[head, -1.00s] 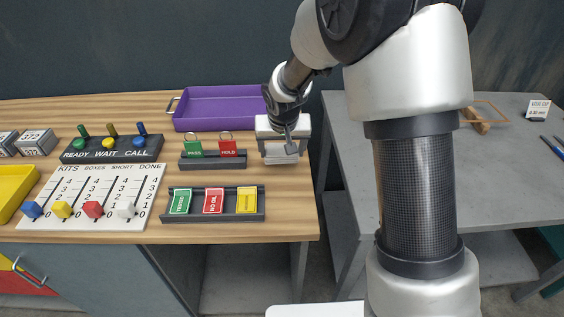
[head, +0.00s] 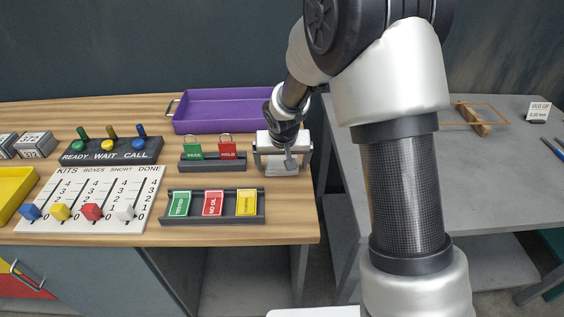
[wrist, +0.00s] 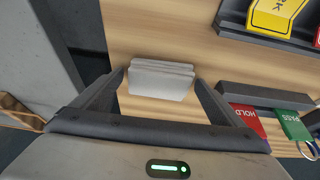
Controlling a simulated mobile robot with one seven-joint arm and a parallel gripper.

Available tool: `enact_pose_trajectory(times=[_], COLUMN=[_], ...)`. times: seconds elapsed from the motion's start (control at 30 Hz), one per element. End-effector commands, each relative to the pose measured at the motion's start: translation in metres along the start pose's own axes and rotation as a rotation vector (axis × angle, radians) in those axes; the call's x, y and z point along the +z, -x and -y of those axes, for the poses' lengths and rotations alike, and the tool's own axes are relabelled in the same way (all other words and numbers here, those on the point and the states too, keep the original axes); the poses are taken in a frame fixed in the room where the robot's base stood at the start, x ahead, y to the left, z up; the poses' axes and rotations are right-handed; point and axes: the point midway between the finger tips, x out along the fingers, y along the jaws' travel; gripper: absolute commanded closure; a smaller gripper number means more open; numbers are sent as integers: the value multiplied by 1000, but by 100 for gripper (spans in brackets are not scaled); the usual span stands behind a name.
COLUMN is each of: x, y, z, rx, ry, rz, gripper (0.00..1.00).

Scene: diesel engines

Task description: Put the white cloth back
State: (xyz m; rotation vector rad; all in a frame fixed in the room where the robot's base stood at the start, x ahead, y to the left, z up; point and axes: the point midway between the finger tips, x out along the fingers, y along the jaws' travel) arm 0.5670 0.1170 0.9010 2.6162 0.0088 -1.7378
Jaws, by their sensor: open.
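The white cloth (head: 282,170) looks like a small folded stack lying on the wooden table near its right edge, partly hidden by my gripper in the head view. It also shows in the wrist view (wrist: 160,80), with its layered folds facing me. My gripper (wrist: 159,82) is open, with one finger on each side of the cloth. A narrow gap shows on both sides, so the fingers do not seem to press on it. In the head view my gripper (head: 283,158) is low over the table at the cloth.
A rack with green and red tags (head: 212,164) stands close left of my gripper. A purple tray (head: 225,108) lies behind it. A card holder (head: 212,219) sits nearer the front. A grey table (head: 480,190) with a wooden frame stands right, across a gap.

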Motion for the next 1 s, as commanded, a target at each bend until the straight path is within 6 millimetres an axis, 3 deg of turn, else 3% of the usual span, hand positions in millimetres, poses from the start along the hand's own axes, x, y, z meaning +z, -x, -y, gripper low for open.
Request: enact_pose_trajectory(times=[0.23, 0.5, 0.7, 1.0], x=[-2, -3, -2, -1], y=[17, 75, 108, 126], z=[0, 0, 0, -2], rx=[-1, -1, 0, 0], ry=[-1, -1, 0, -1], rz=[-3, -5, -2, -2], gripper=[8, 8, 8, 8])
